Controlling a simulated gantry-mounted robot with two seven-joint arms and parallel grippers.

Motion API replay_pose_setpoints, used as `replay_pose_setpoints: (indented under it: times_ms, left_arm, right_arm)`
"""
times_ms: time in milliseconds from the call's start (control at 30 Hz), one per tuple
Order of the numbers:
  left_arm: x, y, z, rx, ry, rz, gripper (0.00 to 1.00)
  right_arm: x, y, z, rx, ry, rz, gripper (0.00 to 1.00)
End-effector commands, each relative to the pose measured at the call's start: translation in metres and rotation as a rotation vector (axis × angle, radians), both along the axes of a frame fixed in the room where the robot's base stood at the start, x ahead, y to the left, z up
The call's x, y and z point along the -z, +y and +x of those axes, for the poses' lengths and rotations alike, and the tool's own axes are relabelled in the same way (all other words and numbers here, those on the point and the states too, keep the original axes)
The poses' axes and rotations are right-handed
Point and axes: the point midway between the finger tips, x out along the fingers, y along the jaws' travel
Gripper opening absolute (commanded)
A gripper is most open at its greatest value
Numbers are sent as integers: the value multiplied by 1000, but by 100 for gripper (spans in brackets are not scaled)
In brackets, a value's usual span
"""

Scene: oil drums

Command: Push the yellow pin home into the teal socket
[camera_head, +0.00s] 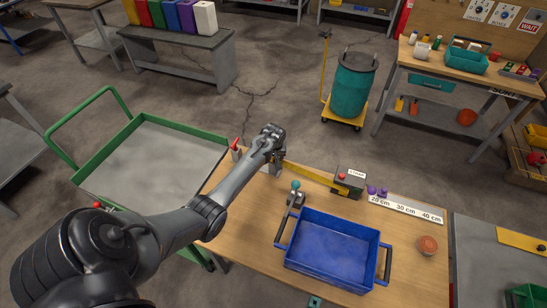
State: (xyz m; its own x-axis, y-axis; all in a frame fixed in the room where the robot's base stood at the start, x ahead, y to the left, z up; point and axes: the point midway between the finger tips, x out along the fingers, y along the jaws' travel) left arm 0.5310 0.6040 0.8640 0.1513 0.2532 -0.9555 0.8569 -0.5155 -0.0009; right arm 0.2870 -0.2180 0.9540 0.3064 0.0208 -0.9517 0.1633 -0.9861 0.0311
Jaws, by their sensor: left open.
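My left gripper (277,158) hangs from the wrist at the far left part of the wooden table, pointing down and open. It is by the left end of a long yellow bar (312,175), which runs right to a dark block with a white label; the wrist partly covers that end. I cannot make out a separate yellow pin. A small teal square piece (315,302) at the near table edge may be the teal socket; it is cut by the frame's bottom. My right gripper is not in view.
A blue tray (328,218) with dark handles fills the middle of the table. A labelled ruler strip (405,208) and an orange round object (427,245) lie right. A green-railed cart (150,160) stands left.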

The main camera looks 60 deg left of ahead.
Motion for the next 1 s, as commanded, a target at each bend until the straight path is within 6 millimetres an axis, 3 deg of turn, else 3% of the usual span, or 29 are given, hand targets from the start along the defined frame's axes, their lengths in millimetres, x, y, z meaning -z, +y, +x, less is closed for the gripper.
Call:
replay_pose_setpoints:
  times_ms: [300, 667, 1000]
  left_arm:
    - [1, 1, 0, 0, -1, 1, 56]
    - [1, 0, 0, 0, -1, 1, 1]
    - [-1, 0, 0, 0, -1, 1, 0]
  right_arm:
    - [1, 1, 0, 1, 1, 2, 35]
    - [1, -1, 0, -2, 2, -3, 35]
    - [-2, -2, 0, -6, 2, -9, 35]
